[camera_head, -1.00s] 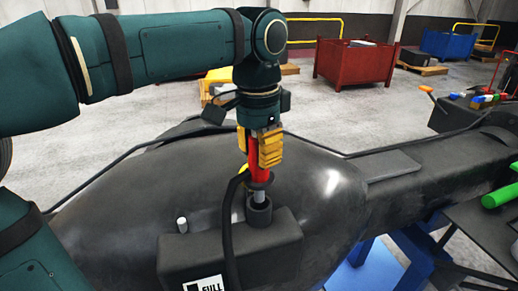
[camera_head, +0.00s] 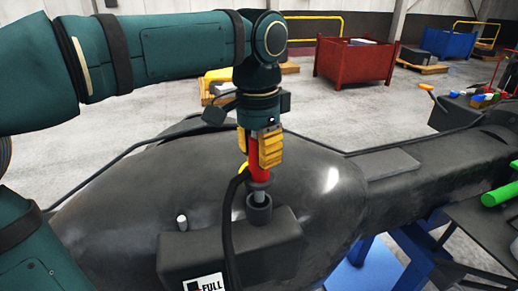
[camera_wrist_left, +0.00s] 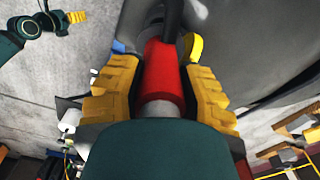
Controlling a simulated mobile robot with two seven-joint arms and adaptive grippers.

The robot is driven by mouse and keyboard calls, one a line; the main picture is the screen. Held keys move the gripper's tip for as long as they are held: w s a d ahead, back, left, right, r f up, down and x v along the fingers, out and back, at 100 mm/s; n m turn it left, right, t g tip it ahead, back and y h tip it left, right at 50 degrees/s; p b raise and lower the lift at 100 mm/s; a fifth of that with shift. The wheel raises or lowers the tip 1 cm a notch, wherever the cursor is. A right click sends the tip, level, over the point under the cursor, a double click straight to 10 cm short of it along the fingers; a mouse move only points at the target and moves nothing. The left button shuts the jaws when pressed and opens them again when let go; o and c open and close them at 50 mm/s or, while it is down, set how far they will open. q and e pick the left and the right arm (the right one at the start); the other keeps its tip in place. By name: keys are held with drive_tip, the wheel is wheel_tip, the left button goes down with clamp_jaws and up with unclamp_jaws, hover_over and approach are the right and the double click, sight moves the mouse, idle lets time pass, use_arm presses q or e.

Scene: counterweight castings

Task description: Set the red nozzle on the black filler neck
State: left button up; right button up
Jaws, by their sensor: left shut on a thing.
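My left gripper (camera_head: 266,148) has yellow fingers and is shut on the red nozzle (camera_head: 257,168), held upright. The nozzle also shows between the fingers in the left wrist view (camera_wrist_left: 163,75). Its silver spout points down at the mouth of the black filler neck (camera_head: 259,213), a short cylinder on a dark box. The spout's lower end seems to be at or inside the mouth; how deep is hidden. A yellow part (camera_wrist_left: 194,48) sits beside the nozzle. What seems to be my right gripper (camera_wrist_left: 76,17) shows small in the left wrist view; its jaws are unclear.
A black hose (camera_head: 229,225) hangs from the nozzle in front of the dark box (camera_head: 195,255), which has a FULL label. A small pale peg (camera_head: 182,223) stands left of the neck. The large dark casting (camera_head: 120,205) lies behind. Red (camera_head: 352,62) and blue bins stand far back.

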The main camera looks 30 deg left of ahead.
use_arm(q)
drive_tip(key=shift+f+b, duration=0.4)
drive_tip(key=shift+f, duration=0.15)
drive_tip(key=o, duration=0.9)
drive_tip(key=shift+o, duration=0.2)
wheel_tip(320, 180, up, 12)
drive_tip(key=shift+s+r, duration=0.1)
